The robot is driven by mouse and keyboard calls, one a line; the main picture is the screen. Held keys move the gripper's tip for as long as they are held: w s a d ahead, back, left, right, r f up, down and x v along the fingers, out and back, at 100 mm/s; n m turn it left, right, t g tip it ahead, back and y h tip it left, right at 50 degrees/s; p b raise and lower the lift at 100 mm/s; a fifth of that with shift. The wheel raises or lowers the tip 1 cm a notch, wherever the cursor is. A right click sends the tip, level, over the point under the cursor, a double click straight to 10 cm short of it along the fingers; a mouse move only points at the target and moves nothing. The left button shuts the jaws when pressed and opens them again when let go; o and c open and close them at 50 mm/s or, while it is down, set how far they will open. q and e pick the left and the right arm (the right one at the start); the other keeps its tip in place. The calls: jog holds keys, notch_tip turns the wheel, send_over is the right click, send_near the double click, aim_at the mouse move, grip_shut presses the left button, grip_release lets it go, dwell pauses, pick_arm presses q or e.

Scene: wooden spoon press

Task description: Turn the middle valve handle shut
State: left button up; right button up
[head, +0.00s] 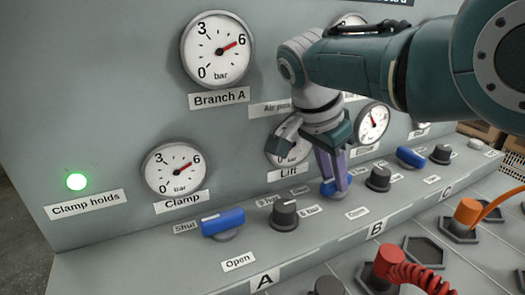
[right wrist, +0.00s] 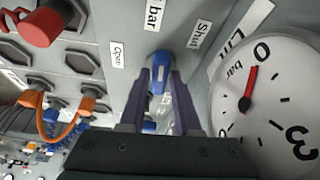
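The middle valve handle (head: 334,187) is blue and sits on the ledge below the Lift gauge (head: 288,150). My right gripper (head: 336,180) comes down over it from above, its two purple fingers partly hiding it. In the right wrist view the blue handle (right wrist: 158,82) shows between the fingertips (right wrist: 159,76), one finger on each side, with little or no gap. I cannot tell whether the fingers press on it. The label Shut (right wrist: 199,34) lies to the right of the handle and Open (right wrist: 118,54) to the left. My left gripper is not in view.
Other blue handles stand at the left (head: 222,222) and right (head: 410,157). Black knobs (head: 285,214) and (head: 378,178) flank the middle handle. A red plug (head: 388,262) and an orange plug (head: 467,212) with hoses stand in front. A green lamp (head: 76,181) glows at the left.

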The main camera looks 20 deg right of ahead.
jog(key=o, duration=0.3)
jog(key=shift+a+r+p, duration=0.1)
jog(key=shift+r+p, duration=0.2)
jog(key=shift+r, duration=0.05)
jog(key=p+v, duration=0.4)
jog(key=v, duration=0.5)
jog(key=shift+r, duration=0.1)
jog(key=shift+o, duration=0.5)
